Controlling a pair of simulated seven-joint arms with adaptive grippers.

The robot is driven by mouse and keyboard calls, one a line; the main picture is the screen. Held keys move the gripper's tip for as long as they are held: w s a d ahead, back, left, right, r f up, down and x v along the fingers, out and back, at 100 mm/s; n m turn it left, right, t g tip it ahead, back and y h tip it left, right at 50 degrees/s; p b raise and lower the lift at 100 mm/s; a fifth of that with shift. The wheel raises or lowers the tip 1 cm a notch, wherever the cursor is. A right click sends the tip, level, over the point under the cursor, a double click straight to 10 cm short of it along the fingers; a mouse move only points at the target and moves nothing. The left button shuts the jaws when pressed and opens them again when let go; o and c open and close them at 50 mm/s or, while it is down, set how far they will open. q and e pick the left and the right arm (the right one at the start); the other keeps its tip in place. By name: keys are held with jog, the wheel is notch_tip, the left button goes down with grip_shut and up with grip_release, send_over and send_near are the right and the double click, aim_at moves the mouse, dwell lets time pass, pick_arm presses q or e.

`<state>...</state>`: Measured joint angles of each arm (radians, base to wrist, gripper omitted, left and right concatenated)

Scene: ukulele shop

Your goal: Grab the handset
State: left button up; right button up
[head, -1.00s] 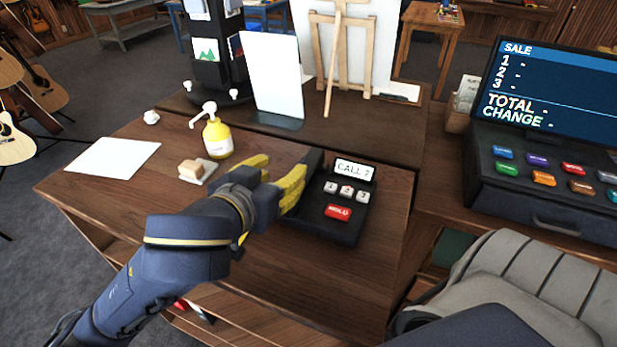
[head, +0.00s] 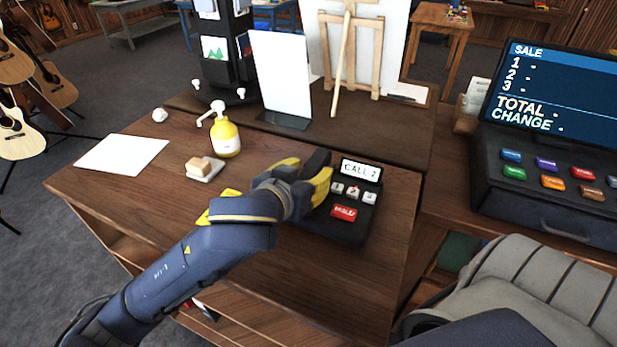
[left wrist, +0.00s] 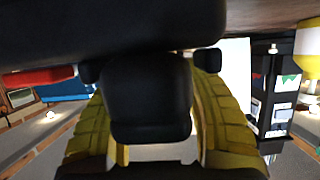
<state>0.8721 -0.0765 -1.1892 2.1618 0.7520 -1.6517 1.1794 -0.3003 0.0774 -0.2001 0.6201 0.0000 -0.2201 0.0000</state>
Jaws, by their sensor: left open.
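The black desk phone (head: 338,228) stands on the wooden counter, with a CALL 2 display, three white number keys and a red key. Its black handset (head: 318,160) lies along its left side, mostly hidden by my left gripper. My left gripper (head: 308,176) is at the handset, its yellow fingers open and one on each side of it. In the left wrist view the dark handset (left wrist: 150,100) fills the middle between the yellow fingers of my left gripper (left wrist: 155,140); contact cannot be told. My right gripper is not in view.
A yellow pump bottle (head: 226,138), a sponge on a dish (head: 203,170) and a white paper sheet (head: 122,154) are left of the phone. A standing white panel (head: 281,75) is behind. The cash register (head: 540,200) stands at the right.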

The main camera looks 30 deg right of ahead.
pick_arm(q)
grip_shut()
dwell(0.4)
